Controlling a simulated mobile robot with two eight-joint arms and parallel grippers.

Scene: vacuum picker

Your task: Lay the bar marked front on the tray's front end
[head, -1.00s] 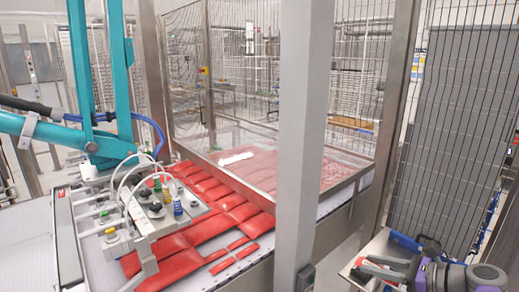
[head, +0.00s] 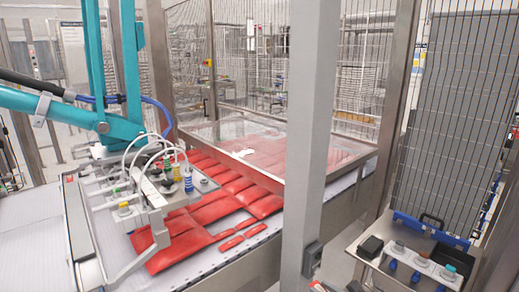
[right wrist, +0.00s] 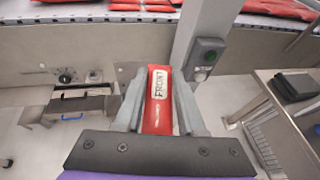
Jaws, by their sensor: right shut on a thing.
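The red bar (right wrist: 158,112) with a white label reading FRONT is held lengthwise between the two grey fingers of my right gripper (right wrist: 158,100) in the right wrist view. Its far end sticks out past the fingertips. In the head view only a sliver of my right gripper (head: 322,287) shows at the bottom edge, by the grey post's foot. My left gripper is not in view. I cannot tell which thing is the tray.
A grey post (head: 308,130) with a switch box (right wrist: 205,56) stands close ahead. Behind it runs a conveyor (head: 240,262) with red packs (head: 190,232) under a teal-armed picker (head: 110,110). At right a side table (head: 400,278) holds a black box (head: 371,246) and several knobs.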

